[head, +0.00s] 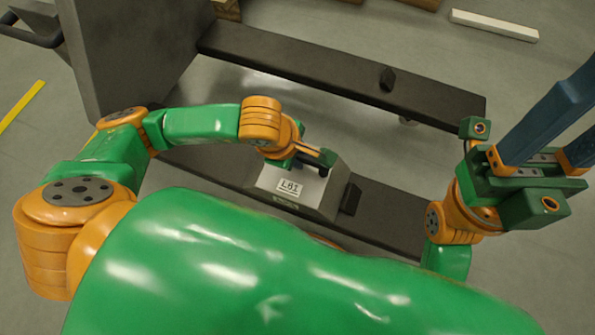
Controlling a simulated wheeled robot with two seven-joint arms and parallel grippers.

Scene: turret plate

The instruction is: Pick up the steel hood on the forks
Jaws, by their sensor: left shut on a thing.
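The steel hood (300,188) is a grey block with sloping sides and a white label reading "L81". It sits on the nearer dark fork (385,218), beside a small black block. My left gripper (312,160) is at the top of the hood, shut on it; its fingers and the exact grip point are mostly hidden. I cannot tell whether the hood is clear of the fork. My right gripper (566,132) is at the right, off the forks and away from the hood. Its long blue fingers stand apart and empty, running toward the right edge.
The farther fork (330,68) runs parallel behind, with a small black block (387,79) on it. A tall dark grey body (130,55) stands at the left end of the forks. A white bar (494,25) lies on the floor at the back. The floor between the forks is clear.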

